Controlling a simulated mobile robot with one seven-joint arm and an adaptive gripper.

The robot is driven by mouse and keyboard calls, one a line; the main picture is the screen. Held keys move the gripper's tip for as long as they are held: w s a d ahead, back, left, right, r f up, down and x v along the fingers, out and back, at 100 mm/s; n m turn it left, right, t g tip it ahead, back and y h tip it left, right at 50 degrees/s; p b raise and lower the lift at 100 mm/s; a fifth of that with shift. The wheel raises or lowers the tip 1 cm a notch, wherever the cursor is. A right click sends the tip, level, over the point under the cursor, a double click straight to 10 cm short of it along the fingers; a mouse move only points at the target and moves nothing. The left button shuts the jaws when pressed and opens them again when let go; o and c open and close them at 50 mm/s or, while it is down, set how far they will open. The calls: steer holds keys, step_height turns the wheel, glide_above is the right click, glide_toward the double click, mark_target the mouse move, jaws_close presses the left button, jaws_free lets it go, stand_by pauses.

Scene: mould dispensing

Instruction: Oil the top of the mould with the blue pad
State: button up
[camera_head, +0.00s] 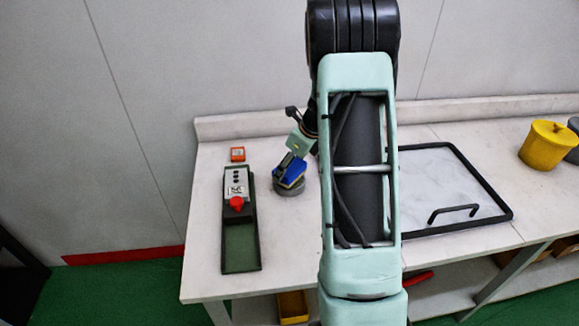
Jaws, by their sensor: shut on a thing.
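My gripper (290,160) is left of centre in the head view, low over the white table, partly hidden beside my arm. It is shut on the blue pad (291,174), which shows as a small blue block with a bit of yellow by it. A low round grey thing (290,188), which looks like the mould, stands on the table right under the pad. The pad overlaps its top in the picture; I cannot tell if they touch.
A control box with a red knob (237,203) lies in a dark green-based tray (240,264) at the left. A small orange box (237,154) is behind it. A black-framed panel with a handle (478,222) and a yellow lidded pot (546,148) are right. My arm hides the table's middle.

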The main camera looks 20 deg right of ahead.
steer(key=shift+r+p, duration=2.2)
steer(key=shift+r, duration=0.65)
steer(key=shift+f, duration=0.1)
